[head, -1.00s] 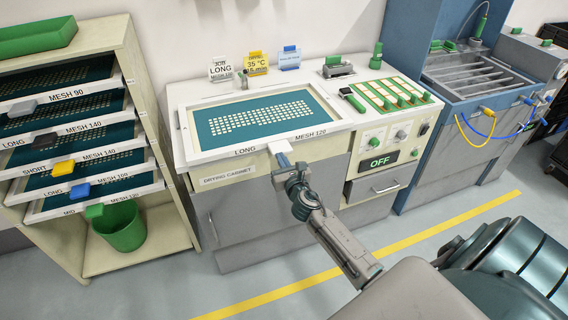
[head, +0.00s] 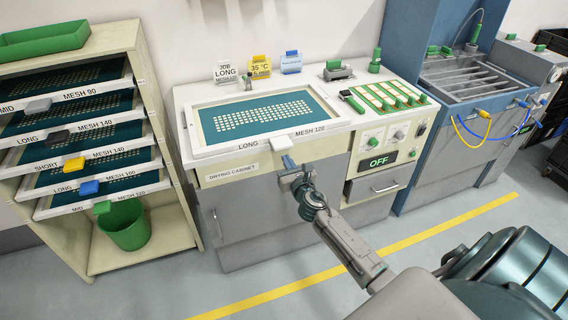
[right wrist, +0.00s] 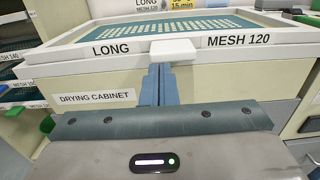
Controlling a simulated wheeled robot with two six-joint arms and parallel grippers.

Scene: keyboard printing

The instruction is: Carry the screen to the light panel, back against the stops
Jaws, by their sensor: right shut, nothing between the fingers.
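The screen (head: 262,113), a white frame with teal mesh and a pale dotted pattern, lies flat on the drying cabinet's top. Its front edge reads LONG and MESH 120 and carries a white tab (head: 281,142). The tab also shows in the right wrist view (right wrist: 172,52). My right gripper (head: 287,160) is shut and empty, just in front of and below the tab. Its blue fingers (right wrist: 158,80) are together. I cannot make out a light panel or stops under or behind the screen. My left gripper is not in view.
A rack (head: 152,130) with several screens stands left, a green bin (head: 125,228) at its foot. A control panel with an OFF display (head: 378,162) is right of the screen. A blue sink unit (head: 420,130) stands farther right. Cards (head: 260,68) stand behind the screen.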

